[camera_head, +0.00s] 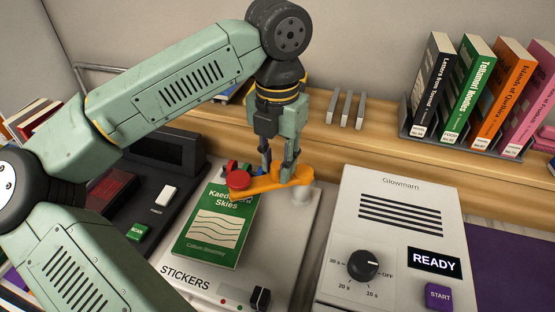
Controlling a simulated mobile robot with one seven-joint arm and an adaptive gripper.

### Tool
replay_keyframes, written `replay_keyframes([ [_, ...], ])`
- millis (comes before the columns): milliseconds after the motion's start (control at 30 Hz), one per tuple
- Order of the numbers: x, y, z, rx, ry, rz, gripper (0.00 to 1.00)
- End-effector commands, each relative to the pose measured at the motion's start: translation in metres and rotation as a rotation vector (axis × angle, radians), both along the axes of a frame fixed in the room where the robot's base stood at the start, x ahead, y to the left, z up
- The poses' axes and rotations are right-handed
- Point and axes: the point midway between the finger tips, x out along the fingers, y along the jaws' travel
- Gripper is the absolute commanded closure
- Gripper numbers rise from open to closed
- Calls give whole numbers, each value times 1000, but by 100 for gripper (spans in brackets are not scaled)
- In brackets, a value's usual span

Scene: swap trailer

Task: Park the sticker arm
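The orange sticker arm (296,179) lies across the light grey sticker machine (262,277), marked STICKERS. Its left end, with a red knob (238,180), is over the top edge of a green book, "Kaedwyn Skies" (213,232), lying on the machine. Its right end is beside a short pale post (301,196). My gripper (279,176) points down at the middle of the sticker arm, its fingertips at or just behind it. A gap shows between the fingers, but I cannot tell whether they touch or hold the arm.
A Glowmarn machine (399,202) with a dial, a READY display and a purple START button stands close on the right. Several upright books (474,100) and grey dividers (346,109) stand on the wooden ledge behind. A dark scanner unit (165,152) is on the left, behind my arm.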

Motion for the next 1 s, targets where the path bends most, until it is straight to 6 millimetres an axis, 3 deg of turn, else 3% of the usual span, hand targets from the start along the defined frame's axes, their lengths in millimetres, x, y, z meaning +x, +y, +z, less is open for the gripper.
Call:
replay_keyframes([
  [333,0,0,0,0,0,0,100],
  [1000,-1,-5,-1,1,0,10,100],
])
